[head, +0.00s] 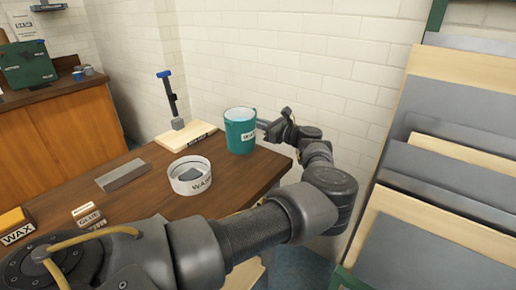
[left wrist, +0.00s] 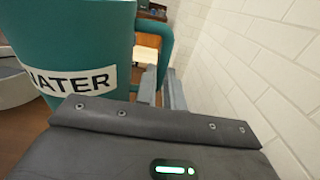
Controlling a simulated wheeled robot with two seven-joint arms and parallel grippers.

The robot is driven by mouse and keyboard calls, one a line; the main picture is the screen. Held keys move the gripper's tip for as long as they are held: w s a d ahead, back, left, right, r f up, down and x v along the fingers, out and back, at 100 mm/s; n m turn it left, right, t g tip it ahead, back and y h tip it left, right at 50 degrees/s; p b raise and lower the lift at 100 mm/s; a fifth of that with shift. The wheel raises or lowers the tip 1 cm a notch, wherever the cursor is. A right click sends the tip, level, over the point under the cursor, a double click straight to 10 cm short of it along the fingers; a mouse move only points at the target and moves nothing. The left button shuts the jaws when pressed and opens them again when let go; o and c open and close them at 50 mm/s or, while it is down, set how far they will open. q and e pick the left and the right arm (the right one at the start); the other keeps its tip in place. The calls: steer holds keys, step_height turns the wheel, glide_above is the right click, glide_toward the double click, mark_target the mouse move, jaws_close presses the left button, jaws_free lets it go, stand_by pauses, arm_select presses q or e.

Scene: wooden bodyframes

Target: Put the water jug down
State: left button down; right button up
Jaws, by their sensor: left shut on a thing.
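The teal water jug (head: 240,133) is upright at the far right corner of the wooden table (head: 140,200). In the left wrist view the jug (left wrist: 75,35) fills the upper left, with its WATER label facing the camera. My left gripper (head: 268,127) is at the jug's right side, shut on its handle (left wrist: 167,45). The fingers (left wrist: 163,88) show in the left wrist view beside the handle. The jug's base looks to be at the tabletop, but I cannot tell whether it touches. My right gripper is not in view.
A white round container (head: 190,181) stands left of the jug. A pale board (head: 178,139) with a blue-handled tool (head: 170,95) is behind. A panel rack (head: 440,170) stands right; a brick wall is behind.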

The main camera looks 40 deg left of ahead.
arm_select(q)
steer(key=shift+w+a+f+b, duration=0.3)
steer(key=shift+a+f+b, duration=0.1)
steer(key=shift+f+b, duration=0.1)
steer(key=shift+w+a+f+b, duration=0.3)
steer(key=shift+a+f+b, duration=0.05)
steer(key=shift+f, duration=0.15)
steer(key=f, duration=0.3)
steer(key=shift+w+a, duration=0.2)
steer(key=shift+d+f, duration=0.1)
steer(key=shift+f, duration=0.05)
steer(key=c, duration=1.6)
jaws_free()
steer(key=shift+f, duration=0.15)
steer(key=shift+o, duration=0.5)
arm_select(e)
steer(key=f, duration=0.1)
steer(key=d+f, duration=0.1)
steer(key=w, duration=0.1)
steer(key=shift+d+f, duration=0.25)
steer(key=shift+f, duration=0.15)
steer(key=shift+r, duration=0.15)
